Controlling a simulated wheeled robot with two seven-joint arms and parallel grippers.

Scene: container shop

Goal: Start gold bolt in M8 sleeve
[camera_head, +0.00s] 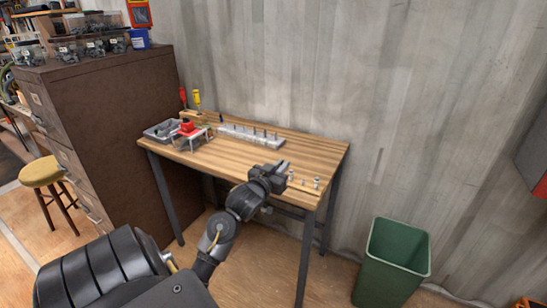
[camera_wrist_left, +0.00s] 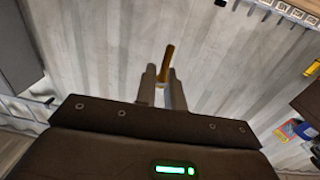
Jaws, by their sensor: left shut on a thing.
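My left gripper (camera_head: 280,174) is over the front right part of the wooden table in the head view. In the left wrist view its two fingers (camera_wrist_left: 163,88) are shut on a thin gold bolt (camera_wrist_left: 167,62), which sticks out tilted past the fingertips. The bolt cannot be made out in the head view. Several small silver pieces (camera_head: 303,181) stand upright on the table just right of the gripper. A long light rack (camera_head: 250,136) with several upright pegs lies along the table's back. I cannot tell which piece is the M8 sleeve. My right gripper is not in view.
The table (camera_head: 222,161) holds a grey tray (camera_head: 162,131), a red-topped item (camera_head: 187,127) and screwdrivers (camera_head: 197,99) at its left. A brown cabinet (camera_head: 115,120) stands left, a green bin (camera_head: 395,258) right. The table's middle is clear.

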